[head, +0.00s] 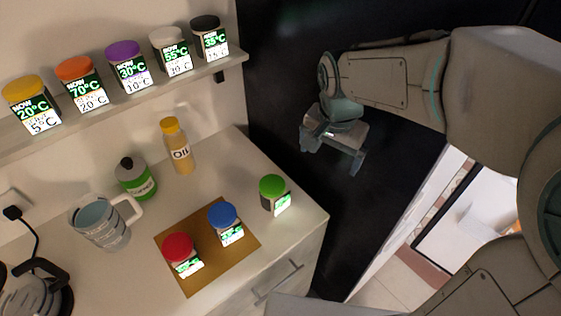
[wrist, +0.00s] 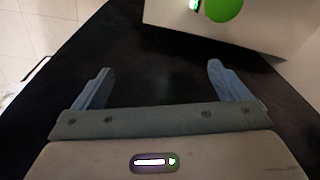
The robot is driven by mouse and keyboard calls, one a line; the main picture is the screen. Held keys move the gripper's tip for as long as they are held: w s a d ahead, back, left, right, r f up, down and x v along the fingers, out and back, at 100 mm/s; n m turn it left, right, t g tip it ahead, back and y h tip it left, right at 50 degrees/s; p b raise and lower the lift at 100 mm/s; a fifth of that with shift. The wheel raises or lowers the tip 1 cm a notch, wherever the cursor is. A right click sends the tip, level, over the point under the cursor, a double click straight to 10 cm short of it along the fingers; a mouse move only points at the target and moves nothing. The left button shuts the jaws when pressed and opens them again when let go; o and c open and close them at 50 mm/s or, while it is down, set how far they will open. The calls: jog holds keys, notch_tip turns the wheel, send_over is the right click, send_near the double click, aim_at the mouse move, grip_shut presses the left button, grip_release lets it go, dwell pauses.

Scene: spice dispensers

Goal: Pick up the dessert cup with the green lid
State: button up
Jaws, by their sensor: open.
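The cup with the green lid (head: 273,194) stands upright on the counter (head: 215,172) near its right corner. Its front carries a small lit label. In the wrist view, its green lid (wrist: 223,8) shows at the top edge, cut off by the frame. My gripper (head: 333,158) is in the air right of the counter, above and apart from the cup. In the wrist view, my gripper's fingers (wrist: 158,88) are wide apart with nothing between them.
A blue-lidded cup (head: 226,223) and a red-lidded cup (head: 182,254) stand on a brown mat (head: 207,281) left of the green one. An oil bottle (head: 177,146), a green jar (head: 135,178) and a mug (head: 100,222) stand farther left. A shelf (head: 120,105) holds several jars.

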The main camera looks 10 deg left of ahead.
aim_at(274, 184)
jog(key=w+a+f+m, duration=0.1)
jog(key=a+f, duration=0.1)
jog(key=a, duration=0.2)
jog(key=a+f+m+g, duration=0.1)
jog(key=a+f, duration=0.1)
jog(key=a, duration=0.2)
jog(key=w+a+f+b, duration=0.1)
jog(key=a+f, duration=0.2)
jog(key=a, duration=0.1)
jog(key=shift+w+m+g, duration=0.3)
jog(key=shift+w+m, duration=0.05)
jog(key=shift+m, duration=0.05)
jog(key=shift+a+f, duration=0.2)
jog(key=shift+f, duration=0.15)
notch_tip(274, 184, down, 8)
jog(key=shift+f+p, duration=0.1)
jog(key=shift+p, duration=0.45)
jog(key=shift+a+f+p, duration=0.15)
jog(key=shift+f+p, duration=0.3)
jog(key=shift+f, duration=0.85)
jog(key=shift+a+f+p, duration=0.1)
jog(key=shift+f+p, duration=0.3)
jog(key=shift+f, duration=0.9)
jog(key=c, duration=1.2)
